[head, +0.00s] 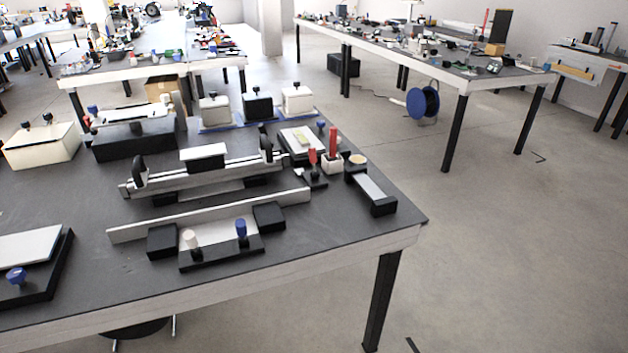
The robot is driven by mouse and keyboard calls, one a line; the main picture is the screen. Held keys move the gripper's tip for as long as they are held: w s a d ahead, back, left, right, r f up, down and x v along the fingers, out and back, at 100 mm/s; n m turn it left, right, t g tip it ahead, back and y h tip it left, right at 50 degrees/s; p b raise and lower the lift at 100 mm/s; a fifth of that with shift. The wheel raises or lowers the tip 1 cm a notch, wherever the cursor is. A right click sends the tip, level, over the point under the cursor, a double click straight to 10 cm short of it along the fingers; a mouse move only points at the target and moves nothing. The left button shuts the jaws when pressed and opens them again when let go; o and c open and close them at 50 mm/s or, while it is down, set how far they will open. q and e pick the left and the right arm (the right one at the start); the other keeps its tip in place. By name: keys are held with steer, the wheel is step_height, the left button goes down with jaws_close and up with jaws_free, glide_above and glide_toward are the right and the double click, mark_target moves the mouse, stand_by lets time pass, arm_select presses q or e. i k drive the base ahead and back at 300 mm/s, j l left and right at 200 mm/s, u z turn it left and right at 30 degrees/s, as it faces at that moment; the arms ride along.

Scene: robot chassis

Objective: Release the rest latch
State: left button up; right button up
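I cannot tell which part is the rest latch. On the near bench, a long grey rail fixture (205,172) carries a white block (203,156) and has dark upright discs near its ends. In front of it a flat grey bar (207,215) stands between or behind two black blocks. A black base (222,252) there bears a white knob (190,239) and a blue knob (241,230). To the right, a small black piece has a red handle (313,158), beside a white block with a taller red handle (333,143). Neither of my grippers is in view.
A black device with a grey strip (371,188) lies near the bench's right corner. White boxes with black knobs (214,110) stand at the back, and a tray with a blue knob (16,277) lies front left. Open floor (500,230) lies to the right.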

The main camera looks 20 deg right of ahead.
mark_target(313, 156)
steer(key=z, duration=2.65)
steer(key=i+z, duration=0.1)
steer(key=i, duration=1.15)
steer(key=i+u, duration=0.35)
steer(key=i, duration=0.25)
steer(key=i+l+u, duration=0.15)
steer(key=i+u, duration=0.25)
steer(key=i, duration=0.25)
steer(key=i+j+u, duration=0.1)
steer(key=i+u, duration=0.35)
steer(key=i, duration=0.15)
steer(key=i+l+u, duration=0.1)
steer(key=i+u, duration=0.7)
steer(key=i, duration=0.35)
steer(key=i+l+u, duration=0.1)
steer(key=i+u, duration=0.25)
steer(key=i, duration=0.3)
